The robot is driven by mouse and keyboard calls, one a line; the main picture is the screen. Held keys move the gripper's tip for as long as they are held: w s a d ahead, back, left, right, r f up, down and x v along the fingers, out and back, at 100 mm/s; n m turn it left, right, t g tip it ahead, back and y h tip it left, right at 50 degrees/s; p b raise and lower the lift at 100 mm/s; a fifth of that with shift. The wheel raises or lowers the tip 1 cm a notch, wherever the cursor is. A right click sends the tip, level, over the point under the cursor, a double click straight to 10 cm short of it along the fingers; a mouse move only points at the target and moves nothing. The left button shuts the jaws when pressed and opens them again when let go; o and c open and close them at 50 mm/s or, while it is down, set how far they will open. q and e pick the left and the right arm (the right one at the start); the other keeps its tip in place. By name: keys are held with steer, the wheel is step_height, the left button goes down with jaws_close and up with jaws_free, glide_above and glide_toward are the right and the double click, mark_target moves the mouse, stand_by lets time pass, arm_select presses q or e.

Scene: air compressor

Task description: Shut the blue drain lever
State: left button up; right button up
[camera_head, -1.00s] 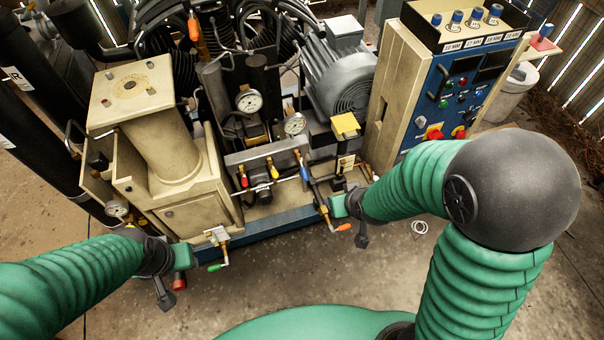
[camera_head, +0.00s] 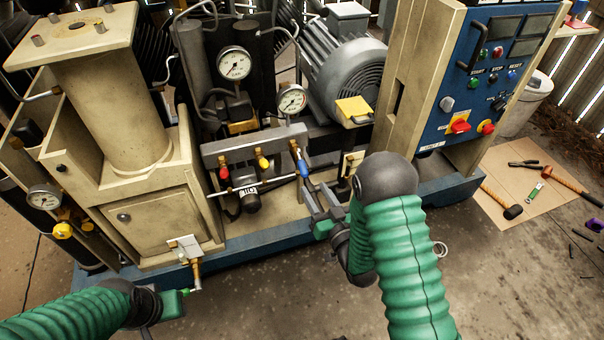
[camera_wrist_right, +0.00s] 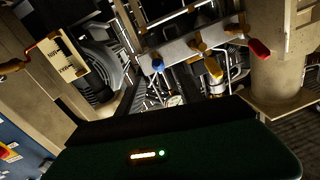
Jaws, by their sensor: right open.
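The blue drain lever (camera_head: 304,168) hangs down at the right end of a grey manifold bar, right of a yellow lever (camera_head: 263,162) and a red lever (camera_head: 224,173). My right gripper (camera_head: 318,187) is open, its fingers just below and beside the blue lever; I cannot tell whether they touch it. In the right wrist view the blue lever (camera_wrist_right: 158,66) is ahead of the gripper, beside the yellow (camera_wrist_right: 215,72) and red (camera_wrist_right: 259,49) levers.
The manifold bar (camera_head: 255,146) sits below two gauges (camera_head: 234,63). A beige cabinet (camera_head: 160,225) stands left, a blue control panel (camera_head: 490,85) right. Tools lie on cardboard (camera_head: 500,212) at the right.

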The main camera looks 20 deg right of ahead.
mark_target(307, 176)
steer(key=w+b, duration=0.1)
steer(key=w, duration=0.5)
steer(key=w+b, duration=0.1)
steer(key=w, duration=0.2)
steer(key=shift+w+a+f+b, duration=0.1)
steer(key=shift+a+f+b, duration=0.15)
steer(key=shift+a+b, duration=0.1)
steer(key=shift+w+a+r, duration=0.15)
steer(key=shift+w, duration=0.2)
jaws_close()
stand_by(0.4)
